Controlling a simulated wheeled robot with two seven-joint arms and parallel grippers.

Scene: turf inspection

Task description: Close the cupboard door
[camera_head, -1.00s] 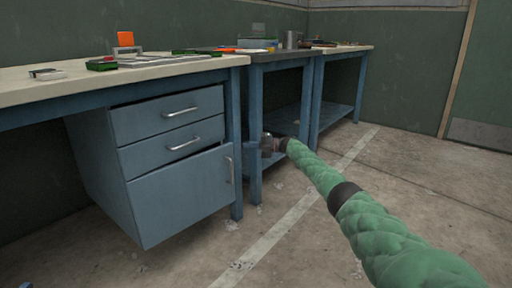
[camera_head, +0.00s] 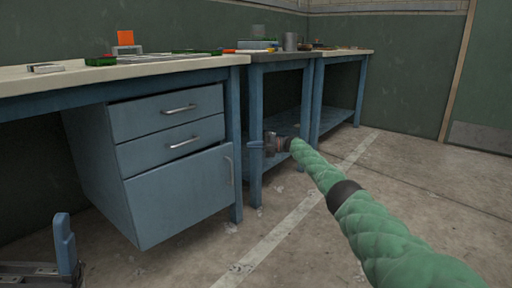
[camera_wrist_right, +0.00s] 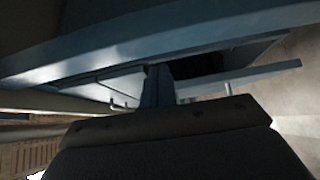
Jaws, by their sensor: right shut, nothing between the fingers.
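In the right wrist view a panel that looks like the door (camera_wrist_right: 245,77) juts out beside a dark gap. My right gripper (camera_head: 254,145) is shut and empty, to the right of the handle and apart from it in the head view. Its blue fingers (camera_wrist_right: 158,85) are together in the wrist view. My left gripper (camera_head: 64,240) shows partly at the bottom left, one finger upright.
A blue bench leg (camera_head: 236,150) stands just right of the door, and another bench's leg (camera_head: 256,185) is by my right gripper. The workbench top (camera_head: 30,85) overhangs the cabinet. The concrete floor (camera_head: 180,260) in front is clear.

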